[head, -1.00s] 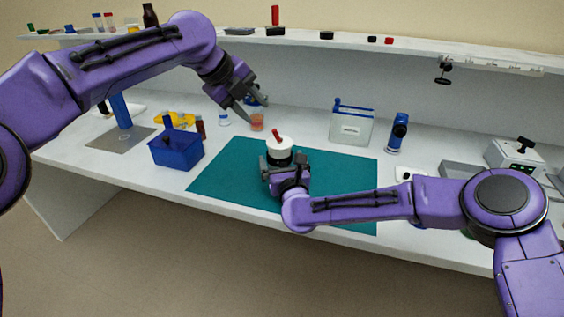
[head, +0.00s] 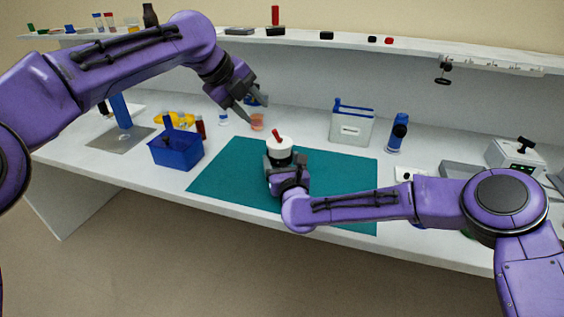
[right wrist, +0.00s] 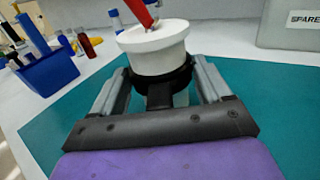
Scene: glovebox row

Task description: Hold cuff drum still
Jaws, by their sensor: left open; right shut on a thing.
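The cuff drum (head: 280,146) is a white cylinder on a dark base, with a red piece on its top. It stands upright over the teal mat (head: 230,172). In the right wrist view the drum (right wrist: 155,48) sits between the two fingers of my right gripper (right wrist: 160,88), which is shut on it. The lower part of the drum is hidden behind my gripper in the head view. My left gripper (head: 249,104) is open and empty, above the bench to the upper left of the drum, apart from it.
A blue bin (head: 176,153) stands left of the mat. The mat's right part is clear.

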